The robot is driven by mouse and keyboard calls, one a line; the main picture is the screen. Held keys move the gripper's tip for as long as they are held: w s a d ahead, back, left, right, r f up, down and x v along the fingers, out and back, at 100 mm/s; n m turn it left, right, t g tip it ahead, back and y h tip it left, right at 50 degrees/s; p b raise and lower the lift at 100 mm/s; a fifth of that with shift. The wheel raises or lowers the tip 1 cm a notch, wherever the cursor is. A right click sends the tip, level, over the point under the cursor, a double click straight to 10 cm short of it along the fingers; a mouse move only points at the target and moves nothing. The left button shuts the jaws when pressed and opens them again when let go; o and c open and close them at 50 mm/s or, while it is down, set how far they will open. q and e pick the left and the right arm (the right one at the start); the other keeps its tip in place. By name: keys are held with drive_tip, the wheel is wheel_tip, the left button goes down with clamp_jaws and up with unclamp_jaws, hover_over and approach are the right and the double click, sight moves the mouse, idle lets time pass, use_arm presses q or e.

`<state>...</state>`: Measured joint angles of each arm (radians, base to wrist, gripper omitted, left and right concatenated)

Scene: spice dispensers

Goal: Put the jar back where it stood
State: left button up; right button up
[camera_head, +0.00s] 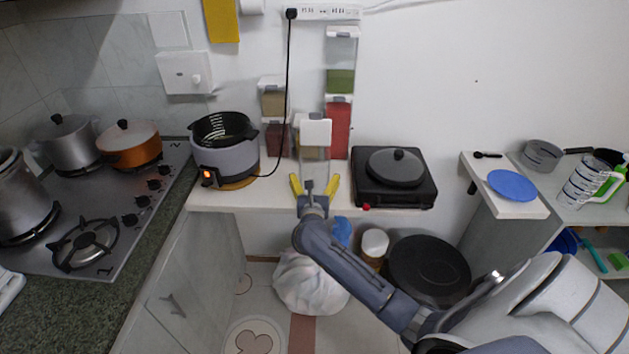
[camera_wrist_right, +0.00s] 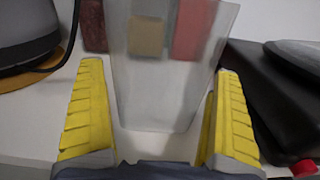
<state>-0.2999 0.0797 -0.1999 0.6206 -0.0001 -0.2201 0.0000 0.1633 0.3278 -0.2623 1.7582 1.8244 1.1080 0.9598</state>
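A clear jar with a white lid (camera_head: 316,132) is upright at the counter's back, in front of the wall dispensers. The jar (camera_wrist_right: 160,95) also fills the middle of the right wrist view and looks mostly see-through. A tan patch shows in or through it; I cannot tell which. My right gripper (camera_head: 314,184) is open, its yellow fingers spread on either side of the jar's lower part. In the right wrist view a narrow gap shows beside the right finger. My left gripper is out of view.
Wall dispensers hold tan (camera_head: 273,102), green (camera_head: 341,81) and red (camera_head: 338,122) contents. A rice cooker (camera_head: 225,155) stands left, its black cord hanging near the jar. A black hotplate (camera_head: 394,190) with a lidded pan (camera_head: 396,168) stands close on the right.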

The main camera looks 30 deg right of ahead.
drive_tip(key=shift+r, duration=0.15)
drive_tip(key=v, duration=1.2)
drive_tip(key=s+a+f+n+y, duration=0.3)
drive_tip(key=f+n, duration=0.7)
drive_tip(key=f, duration=0.3)
drive_tip(key=s+a+f+n+y, duration=0.3)
drive_tip(key=f+n+y, duration=0.1)
drive_tip(key=f+n, duration=0.75)
drive_tip(key=s+a+f+n+y, duration=0.35)
drive_tip(key=f+n, duration=0.55)
drive_tip(key=f, duration=0.4)
drive_tip(key=s+a+f+n+g, duration=0.1)
drive_tip(key=s+f+n+g, duration=0.4)
drive_tip(key=s+f, duration=0.5)
drive_tip(key=s+f+n+g, duration=0.2)
drive_tip(key=s+f, duration=0.3)
drive_tip(key=s, duration=0.5)
drive_tip(key=s+d+f+n+g, duration=0.1)
drive_tip(key=s+f+n+g, duration=0.2)
drive_tip(key=s, duration=0.8)
drive_tip(key=s+d+f+n+g, duration=0.1)
drive_tip(key=s+f+n+g, duration=0.2)
drive_tip(key=s+f+n, duration=0.3)
drive_tip(key=s+f, duration=0.2)
drive_tip(key=s, duration=0.3)
drive_tip(key=shift+f, duration=0.3)
drive_tip(key=shift+d, duration=0.1)
